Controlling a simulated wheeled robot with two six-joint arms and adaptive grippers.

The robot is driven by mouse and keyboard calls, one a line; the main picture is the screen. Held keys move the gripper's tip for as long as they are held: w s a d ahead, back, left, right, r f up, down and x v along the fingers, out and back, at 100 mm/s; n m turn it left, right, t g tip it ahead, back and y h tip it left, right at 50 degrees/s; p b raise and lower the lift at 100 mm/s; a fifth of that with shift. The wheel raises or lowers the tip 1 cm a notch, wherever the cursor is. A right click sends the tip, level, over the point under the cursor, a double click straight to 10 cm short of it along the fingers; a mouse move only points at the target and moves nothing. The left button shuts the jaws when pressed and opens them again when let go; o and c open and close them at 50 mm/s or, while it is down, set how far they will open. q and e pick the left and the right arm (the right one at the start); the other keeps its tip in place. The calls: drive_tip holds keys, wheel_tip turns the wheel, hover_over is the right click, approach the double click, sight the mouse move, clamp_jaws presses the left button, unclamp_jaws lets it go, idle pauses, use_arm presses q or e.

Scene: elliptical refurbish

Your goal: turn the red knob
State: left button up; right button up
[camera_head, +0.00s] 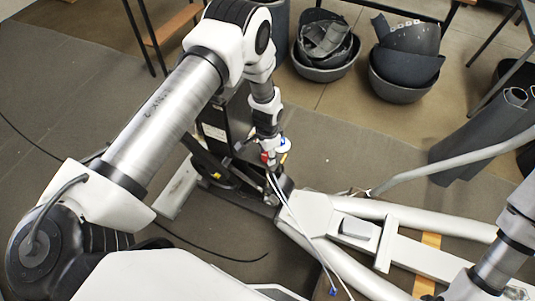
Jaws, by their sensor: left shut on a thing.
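The red knob (265,157) is a small red spot at the tip of my left arm, partly covered by the fingers. My left gripper (265,153) points down and is shut on the red knob. A small blue and white part (283,144) sits just right of it. The knob is at the top of the black and white machine frame (308,208). My right gripper is out of view; only part of my right arm shows at the lower right.
White cables (297,222) run from near the knob down to the lower right. Black bins with dark parts (404,70) stand on the floor at the back. Table legs show at the top.

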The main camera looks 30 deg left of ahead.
use_arm(q)
drive_tip(key=n+b, duration=0.1)
drive_tip(key=n, duration=0.2)
drive_tip(key=shift+f+n, duration=0.1)
drive_tip(key=shift+n, duration=0.2)
drive_tip(key=n, duration=0.3)
drive_tip(key=shift+n, duration=0.3)
drive_tip(key=n, duration=0.3)
drive_tip(key=shift+n+b, duration=0.3)
drive_tip(key=shift+b, duration=0.1)
drive_tip(key=n, duration=0.4)
drive_tip(key=shift+s, duration=0.1)
drive_tip(key=n, duration=0.8)
drive_tip(key=shift+n, duration=0.3)
drive_tip(key=n, duration=0.3)
drive_tip(key=shift+n, duration=0.4)
drive_tip(key=shift+n+p, duration=0.35)
drive_tip(key=shift+n, duration=1.75)
